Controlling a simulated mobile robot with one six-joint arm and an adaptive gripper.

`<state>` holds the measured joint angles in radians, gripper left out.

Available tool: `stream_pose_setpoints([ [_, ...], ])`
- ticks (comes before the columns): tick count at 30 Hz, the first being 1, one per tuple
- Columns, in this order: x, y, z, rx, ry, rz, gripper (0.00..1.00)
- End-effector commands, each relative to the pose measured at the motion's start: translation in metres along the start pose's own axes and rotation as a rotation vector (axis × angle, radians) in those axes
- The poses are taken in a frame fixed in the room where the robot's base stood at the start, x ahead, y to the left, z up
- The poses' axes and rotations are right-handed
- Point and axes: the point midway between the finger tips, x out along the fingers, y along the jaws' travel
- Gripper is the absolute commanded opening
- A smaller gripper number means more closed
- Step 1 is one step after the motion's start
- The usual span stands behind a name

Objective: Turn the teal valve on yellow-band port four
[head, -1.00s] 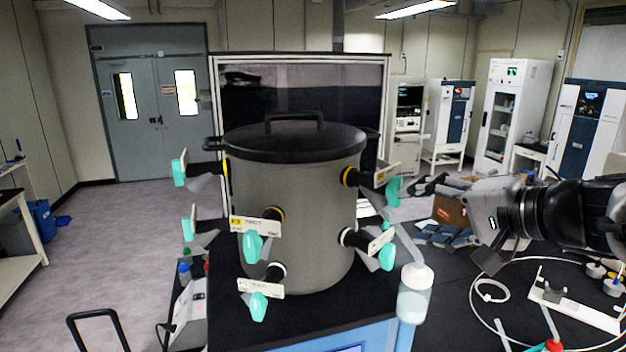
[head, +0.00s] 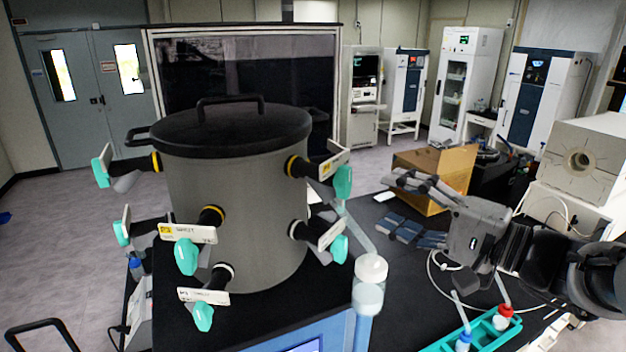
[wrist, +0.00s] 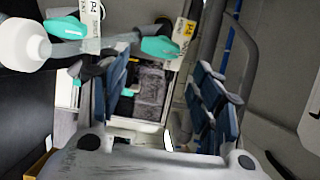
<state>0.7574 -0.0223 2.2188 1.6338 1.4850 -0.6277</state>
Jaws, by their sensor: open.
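A grey drum chamber (head: 238,215) with a black lid carries several ports with teal valves. The yellow-band port at its upper right has a yellow-marked tag (head: 334,163) and a teal valve (head: 343,182). In the wrist view that tag reads P4 (wrist: 183,32), with its teal valve (wrist: 160,47) beside it. A second tag there also reads P4 (wrist: 91,22) and has no visible yellow, with its own teal valve (wrist: 65,28). My gripper (head: 408,183) is open and empty, to the right of the yellow-band valve and apart from it.
A white-capped bottle (head: 369,285) stands below the right-hand ports; it looms at left in the wrist view (wrist: 24,45). A teal rack (head: 485,333) is at lower right.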

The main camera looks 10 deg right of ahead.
Motion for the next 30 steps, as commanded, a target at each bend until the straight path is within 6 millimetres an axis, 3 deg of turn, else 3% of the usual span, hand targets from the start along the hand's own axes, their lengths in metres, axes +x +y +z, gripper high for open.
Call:
stream_pose_setpoints([
  [6, 0.048, -0.002, 0.001, 0.0, -0.006, 0.0, 0.59],
  [12, 0.076, -0.001, 0.0, 0.0, -0.002, 0.0, 0.59],
  [25, 0.086, 0.0, 0.0, -0.001, 0.001, 0.001, 0.59],
  [30, 0.086, 0.0, 0.0, -0.001, 0.0, 0.001, 0.48],
])
